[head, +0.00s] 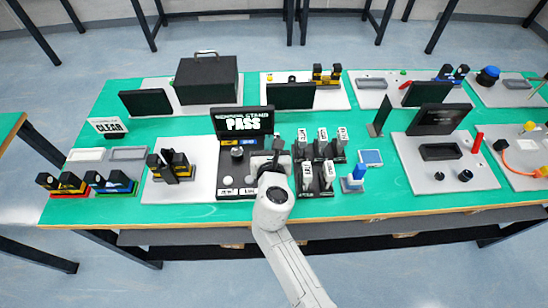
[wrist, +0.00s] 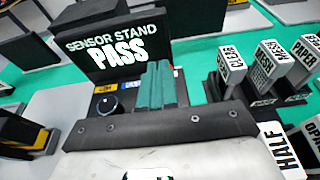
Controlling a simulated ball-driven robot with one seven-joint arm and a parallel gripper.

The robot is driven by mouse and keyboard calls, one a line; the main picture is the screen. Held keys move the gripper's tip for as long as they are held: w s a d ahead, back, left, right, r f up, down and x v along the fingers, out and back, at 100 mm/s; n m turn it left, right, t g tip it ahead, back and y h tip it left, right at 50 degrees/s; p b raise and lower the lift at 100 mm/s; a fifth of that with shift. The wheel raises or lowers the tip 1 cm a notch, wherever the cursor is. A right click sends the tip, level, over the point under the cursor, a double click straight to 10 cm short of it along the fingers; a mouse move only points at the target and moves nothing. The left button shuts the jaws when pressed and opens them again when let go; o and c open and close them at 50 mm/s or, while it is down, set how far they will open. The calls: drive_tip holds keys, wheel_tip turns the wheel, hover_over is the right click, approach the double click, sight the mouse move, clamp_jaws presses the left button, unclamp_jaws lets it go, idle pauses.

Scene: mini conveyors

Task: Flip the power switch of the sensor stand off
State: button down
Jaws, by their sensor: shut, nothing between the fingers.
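The sensor stand has a black screen (head: 243,122) reading "SENSOR STAND PASS", which also fills the upper left of the wrist view (wrist: 115,45). The knob also shows in the wrist view (wrist: 105,106), left of my fingers. My gripper (head: 276,147) is shut and empty over the right part of the stand. In the wrist view its two fingers (wrist: 156,84) stand together in front of the screen's right side. I cannot make out the power switch; my gripper covers part of the panel.
Upright labelled tags (head: 322,140) in black holders stand close to the right of my gripper. A black and yellow device (head: 168,166) sits on a white plate to the left. A black box (head: 206,78) and a dark screen (head: 291,96) stand behind. The wooden table edge (head: 180,219) runs along the front.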

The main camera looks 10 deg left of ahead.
drive_tip(key=shift+w+a+r, duration=0.2)
drive_tip(key=shift+w+r, duration=0.05)
drive_tip(key=shift+w, duration=0.5)
drive_tip(key=shift+w+a+r, duration=0.15)
drive_tip(key=shift+w+r, duration=0.05)
drive_tip(key=shift+w, duration=0.5)
drive_tip(key=shift+w+a, duration=0.3)
drive_tip(key=shift+w, duration=0.65)
